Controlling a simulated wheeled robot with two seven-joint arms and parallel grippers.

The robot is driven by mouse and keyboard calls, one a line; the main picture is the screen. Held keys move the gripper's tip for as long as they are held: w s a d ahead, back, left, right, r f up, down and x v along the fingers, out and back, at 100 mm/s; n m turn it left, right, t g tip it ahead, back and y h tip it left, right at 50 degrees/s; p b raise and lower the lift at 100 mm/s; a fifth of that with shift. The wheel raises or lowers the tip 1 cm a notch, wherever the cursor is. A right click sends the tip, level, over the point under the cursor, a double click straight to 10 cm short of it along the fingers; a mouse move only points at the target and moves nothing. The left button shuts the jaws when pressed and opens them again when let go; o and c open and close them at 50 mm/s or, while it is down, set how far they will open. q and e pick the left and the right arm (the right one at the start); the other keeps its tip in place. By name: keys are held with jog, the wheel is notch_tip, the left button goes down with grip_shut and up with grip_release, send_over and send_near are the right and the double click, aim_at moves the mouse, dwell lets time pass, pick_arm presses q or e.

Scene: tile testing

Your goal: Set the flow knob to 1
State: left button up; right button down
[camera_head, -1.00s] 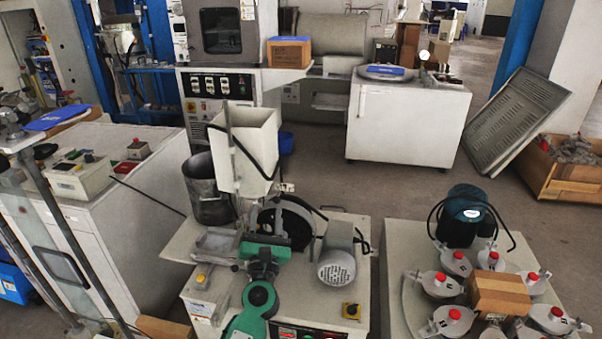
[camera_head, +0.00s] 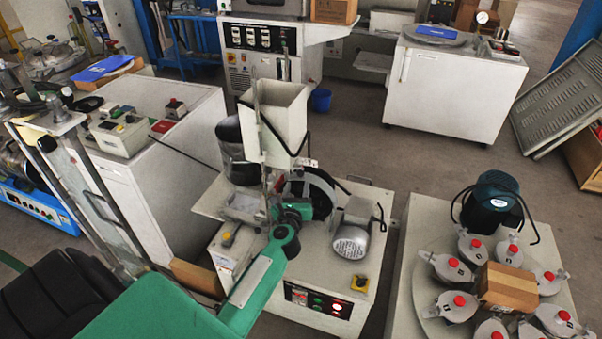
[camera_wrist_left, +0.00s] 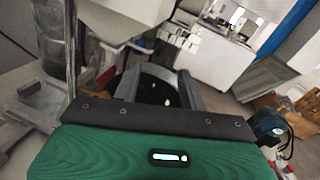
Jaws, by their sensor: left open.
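I cannot make out the flow knob for certain in either view. A white hopper (camera_head: 275,122) stands on the grey bench machine, above a dark wheel (camera_head: 312,190); the area below the hopper is partly hidden by my arm. My left gripper (camera_head: 298,207) is in front of the wheel, just below and right of the hopper. In the left wrist view its two grey fingers (camera_wrist_left: 162,78) are apart with nothing held between them. The dark wheel (camera_wrist_left: 155,92) shows behind the gap, and the hopper (camera_wrist_left: 122,15) is above. My right gripper is not in view.
A grey motor (camera_head: 352,232) sits right of the wheel. A second bench (camera_head: 400,290) on the right carries several red-capped pots and a cardboard box (camera_head: 506,287). Floor shows between cabinets behind.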

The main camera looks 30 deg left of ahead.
aim_at(300, 176)
pick_arm(q)
jog(key=x, duration=0.5)
jog(key=shift+w+a, duration=0.15)
jog(key=shift+w, duration=0.2)
jog(key=shift+w+a, duration=0.2)
jog(key=shift+w, duration=0.4)
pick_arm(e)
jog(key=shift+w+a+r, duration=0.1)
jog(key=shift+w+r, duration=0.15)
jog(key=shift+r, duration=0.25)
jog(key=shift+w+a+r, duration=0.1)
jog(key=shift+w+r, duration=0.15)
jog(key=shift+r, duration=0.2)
pick_arm(q)
jog(key=shift+c, duration=0.2)
